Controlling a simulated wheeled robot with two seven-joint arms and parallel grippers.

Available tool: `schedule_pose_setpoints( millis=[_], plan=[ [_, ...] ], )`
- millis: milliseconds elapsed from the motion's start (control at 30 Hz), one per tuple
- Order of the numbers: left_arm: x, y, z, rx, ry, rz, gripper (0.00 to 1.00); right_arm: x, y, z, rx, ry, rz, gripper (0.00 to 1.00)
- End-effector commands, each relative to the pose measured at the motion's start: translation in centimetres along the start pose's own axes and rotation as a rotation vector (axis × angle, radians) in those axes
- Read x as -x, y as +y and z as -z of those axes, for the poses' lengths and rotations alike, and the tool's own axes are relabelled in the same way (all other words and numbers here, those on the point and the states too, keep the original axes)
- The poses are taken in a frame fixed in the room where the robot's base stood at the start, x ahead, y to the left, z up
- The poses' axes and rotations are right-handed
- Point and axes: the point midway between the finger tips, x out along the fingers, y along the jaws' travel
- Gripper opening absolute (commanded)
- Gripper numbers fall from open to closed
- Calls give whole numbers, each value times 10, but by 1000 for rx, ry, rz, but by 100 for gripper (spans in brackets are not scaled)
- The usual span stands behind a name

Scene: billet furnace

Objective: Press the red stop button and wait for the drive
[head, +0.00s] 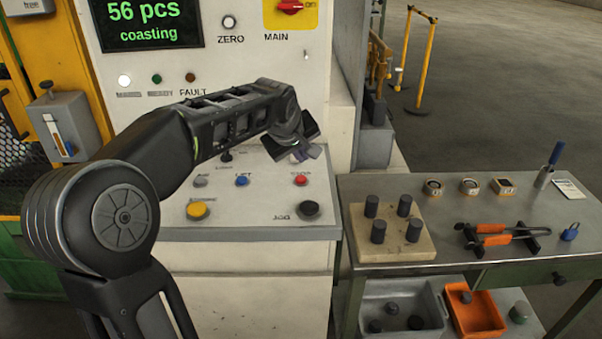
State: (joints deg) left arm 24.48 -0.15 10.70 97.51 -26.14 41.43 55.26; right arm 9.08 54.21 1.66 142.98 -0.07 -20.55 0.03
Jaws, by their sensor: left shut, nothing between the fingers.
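The red stop button (300,181) sits on the right part of the sloped control desk (262,214), with a small label above it. My left gripper (308,154) is shut and empty. In the picture it shows just above the red button; I cannot tell how large the gap is, and no contact is visible. The display (148,22) reads "56 pcs" and "coasting" in green. Below it, the white lamp (124,80) looks lit, while the green lamp (157,79) and the FAULT lamp (190,77) look dark. My right gripper is not in view.
A blue button (242,181), yellow button (198,210) and black JOG button (308,209) share the desk. The red MAIN switch (290,6) is above. At right, a metal table (455,211) holds a block with dark cylinders (392,245) and orange-handled tongs (495,239).

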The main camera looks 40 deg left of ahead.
Motion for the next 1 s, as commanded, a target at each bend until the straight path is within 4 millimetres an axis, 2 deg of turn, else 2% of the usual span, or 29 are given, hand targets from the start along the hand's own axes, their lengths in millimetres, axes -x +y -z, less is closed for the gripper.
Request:
schedule_pose_setpoints(
  millis=[33, 233, 1000],
  plan=[
    [7, 4, 4, 0, 0, 0, 0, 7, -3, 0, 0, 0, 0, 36],
    [18, 9, 10, 1, -1, 1, 0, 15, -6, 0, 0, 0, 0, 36],
    [18, 9, 10, 0, -1, 2, 0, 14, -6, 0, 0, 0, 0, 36]
  ],
)
